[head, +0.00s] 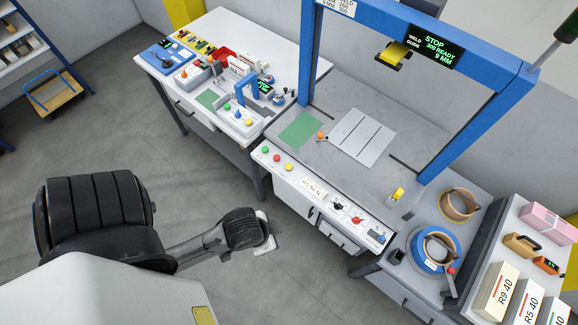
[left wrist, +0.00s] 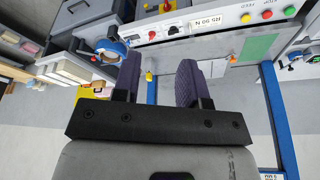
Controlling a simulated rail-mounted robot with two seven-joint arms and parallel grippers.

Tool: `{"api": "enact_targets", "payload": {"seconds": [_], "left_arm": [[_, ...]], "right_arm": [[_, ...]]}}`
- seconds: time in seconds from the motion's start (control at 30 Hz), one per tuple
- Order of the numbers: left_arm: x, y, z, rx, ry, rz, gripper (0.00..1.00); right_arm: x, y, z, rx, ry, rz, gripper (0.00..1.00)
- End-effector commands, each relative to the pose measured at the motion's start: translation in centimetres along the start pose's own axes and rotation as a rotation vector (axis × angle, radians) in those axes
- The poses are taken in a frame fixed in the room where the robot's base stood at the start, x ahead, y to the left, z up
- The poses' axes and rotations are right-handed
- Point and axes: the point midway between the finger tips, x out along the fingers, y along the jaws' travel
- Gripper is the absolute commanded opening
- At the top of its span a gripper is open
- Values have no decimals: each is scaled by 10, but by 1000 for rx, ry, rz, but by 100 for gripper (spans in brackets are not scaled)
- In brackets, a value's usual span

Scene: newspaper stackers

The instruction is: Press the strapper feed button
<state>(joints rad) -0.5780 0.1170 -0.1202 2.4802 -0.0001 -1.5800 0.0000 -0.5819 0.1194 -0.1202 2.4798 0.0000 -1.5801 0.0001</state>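The strapper is a grey-topped table (head: 350,100) with a blue arch (head: 455,130) over it. On its front panel, three round buttons sit in a row: green (head: 265,149), red (head: 277,157) and yellow (head: 289,166). The left wrist view also shows green (left wrist: 289,10), red (left wrist: 267,14) and yellow (left wrist: 245,17) buttons; the small lettering near them is hard to read. My left gripper (head: 265,236) is in front of the panel and apart from it. Its fingers (left wrist: 158,80) are apart with nothing between them. My right gripper is out of view.
The panel also holds knobs (head: 338,206) and a label plate (head: 315,187). Open floor (head: 110,140) lies left.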

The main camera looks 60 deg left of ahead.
Motion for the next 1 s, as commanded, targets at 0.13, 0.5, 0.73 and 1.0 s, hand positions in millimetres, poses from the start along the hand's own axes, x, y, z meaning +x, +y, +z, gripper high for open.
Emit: {"api": "enact_targets", "payload": {"seconds": [0.13,0.5,0.73,1.0], "left_arm": [[0,0,1,0,-1,0,30],[0,-1,1,5,-3,-4,0],[0,-2,1,6,-3,-5,0],[0,-2,1,5,-3,-4,0]], "right_arm": [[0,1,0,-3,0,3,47],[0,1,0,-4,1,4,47],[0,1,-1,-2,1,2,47],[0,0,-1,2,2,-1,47]]}}
